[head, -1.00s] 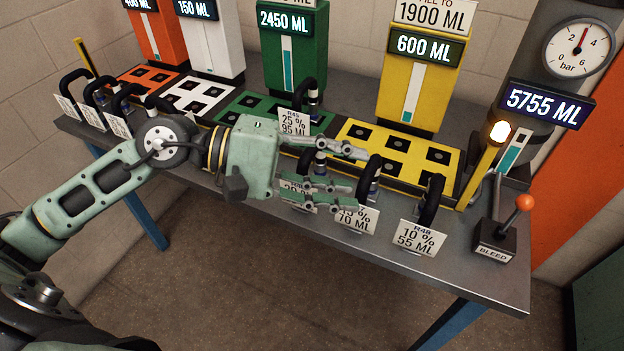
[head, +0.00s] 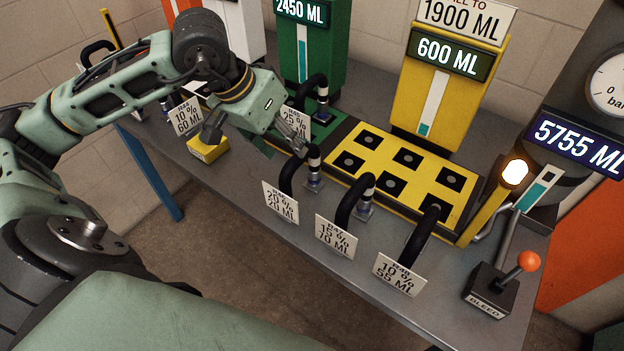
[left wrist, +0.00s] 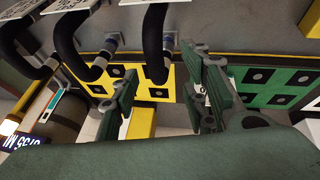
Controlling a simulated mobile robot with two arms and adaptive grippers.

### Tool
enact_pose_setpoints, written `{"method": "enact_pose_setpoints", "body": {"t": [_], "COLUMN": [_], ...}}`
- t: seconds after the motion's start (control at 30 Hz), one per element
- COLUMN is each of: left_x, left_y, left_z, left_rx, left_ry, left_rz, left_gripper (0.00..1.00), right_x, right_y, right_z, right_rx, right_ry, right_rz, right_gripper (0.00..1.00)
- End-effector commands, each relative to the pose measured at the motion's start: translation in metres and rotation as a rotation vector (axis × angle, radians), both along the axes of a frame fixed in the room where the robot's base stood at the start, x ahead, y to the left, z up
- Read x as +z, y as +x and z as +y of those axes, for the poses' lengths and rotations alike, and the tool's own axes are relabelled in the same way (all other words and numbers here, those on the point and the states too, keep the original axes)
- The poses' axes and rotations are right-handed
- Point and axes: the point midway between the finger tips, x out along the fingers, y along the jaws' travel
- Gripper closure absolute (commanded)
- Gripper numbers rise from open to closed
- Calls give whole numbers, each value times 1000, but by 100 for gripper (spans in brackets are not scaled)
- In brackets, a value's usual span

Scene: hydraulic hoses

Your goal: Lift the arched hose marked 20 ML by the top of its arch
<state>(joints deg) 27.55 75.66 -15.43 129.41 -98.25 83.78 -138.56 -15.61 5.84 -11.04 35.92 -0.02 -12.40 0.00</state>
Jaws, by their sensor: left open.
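The black arched hose (head: 287,174) with the 20 ML card (head: 281,202) stands on the grey bench, in front of the green and yellow panels. Its arch top is partly hidden by my left gripper (head: 291,140), which points down at it from the upper left. In the left wrist view the open fingers (left wrist: 160,88) point toward the bench, and the hose (left wrist: 153,45) appears between them in the picture. I cannot tell whether they touch it. My right gripper is not in view.
To the right stand the 70 ML hose (head: 354,197) and the 55 ML hose (head: 420,235), close by. The 25 % hose (head: 311,89) is behind my gripper. The bleed lever (head: 510,275) is at the bench's right end.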

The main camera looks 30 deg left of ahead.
Motion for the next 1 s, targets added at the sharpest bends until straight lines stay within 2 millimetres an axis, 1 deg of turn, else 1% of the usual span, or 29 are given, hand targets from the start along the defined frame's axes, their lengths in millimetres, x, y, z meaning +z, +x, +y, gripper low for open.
{"method": "enact_pose_setpoints", "body": {"t": [0.03,0.2,0.3,0.4,0.5,0.63,0.7,0.77,1.0], "left_x": [-4,-18,-30,-44,-53,-57,-57,-57,-56], "left_y": [2,8,13,19,22,23,23,23,23], "left_z": [-2,-10,-17,-20,-22,-22,-22,-22,-22], "left_rx": [-1,-1,-1,1,0,1,1,1,1], "left_ry": [-3,-7,-8,-7,-6,-4,-4,-4,-4], "left_rz": [3,3,5,4,3,0,0,0,-1], "left_gripper": [58,58,58,58,58,58,58,58,80], "right_x": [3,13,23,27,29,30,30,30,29], "right_y": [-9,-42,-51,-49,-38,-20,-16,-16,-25], "right_z": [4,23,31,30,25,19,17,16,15], "right_rx": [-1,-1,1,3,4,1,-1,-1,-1], "right_ry": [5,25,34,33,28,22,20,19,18], "right_rz": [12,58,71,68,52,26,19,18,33], "right_gripper": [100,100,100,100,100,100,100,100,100]}}
